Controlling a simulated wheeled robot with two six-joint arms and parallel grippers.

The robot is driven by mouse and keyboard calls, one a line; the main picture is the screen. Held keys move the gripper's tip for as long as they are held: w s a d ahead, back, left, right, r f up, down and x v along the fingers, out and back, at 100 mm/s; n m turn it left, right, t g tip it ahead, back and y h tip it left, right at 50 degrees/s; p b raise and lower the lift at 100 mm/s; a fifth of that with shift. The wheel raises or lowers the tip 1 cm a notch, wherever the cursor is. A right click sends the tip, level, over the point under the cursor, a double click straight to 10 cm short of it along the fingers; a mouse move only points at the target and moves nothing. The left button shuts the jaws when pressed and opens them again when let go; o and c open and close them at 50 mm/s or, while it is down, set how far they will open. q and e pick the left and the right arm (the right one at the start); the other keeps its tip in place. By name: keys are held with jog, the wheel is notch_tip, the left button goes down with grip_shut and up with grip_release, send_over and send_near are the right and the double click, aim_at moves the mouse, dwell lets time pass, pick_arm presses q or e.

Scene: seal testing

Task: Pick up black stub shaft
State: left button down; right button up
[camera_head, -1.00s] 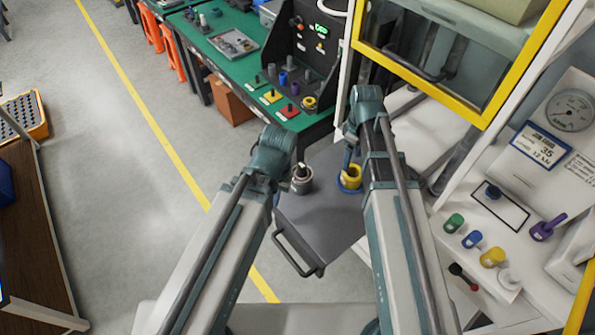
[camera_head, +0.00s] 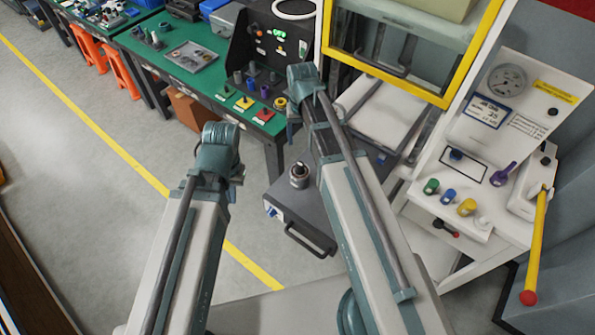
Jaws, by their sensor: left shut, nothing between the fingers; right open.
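Small dark upright pieces stand on the green, yellow (camera_head: 244,103) and red (camera_head: 265,115) pads of the green workbench; I cannot tell which is the black stub shaft. A dark and silver round part with a black top (camera_head: 299,176) stands on the grey cart (camera_head: 290,207). My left gripper (camera_head: 236,175) is shut and empty, mostly hidden behind its own wrist, left of the cart. My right gripper (camera_head: 292,130) is open near the bench's front right corner, largely hidden by its arm. Neither touches any visible part.
The workbench (camera_head: 180,75) also holds a grey tray (camera_head: 191,56) and a black panel. A yellow-framed cabinet (camera_head: 447,100) stands behind the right arm. A white test station (camera_head: 470,235) with coloured plugs is at right. Grey floor at left is clear.

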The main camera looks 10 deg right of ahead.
aim_at(300, 164)
notch_tip(300, 164, down, 8)
jog(key=b, duration=0.7)
jog(key=shift+f+b, duration=0.15)
jog(key=shift+b, duration=0.25)
jog(key=f+b, duration=0.5)
jog(key=shift+s+a+f, duration=0.1)
jog(key=shift+s+a, duration=0.15)
jog(key=shift+a, duration=0.05)
grip_shut()
dwell(0.7)
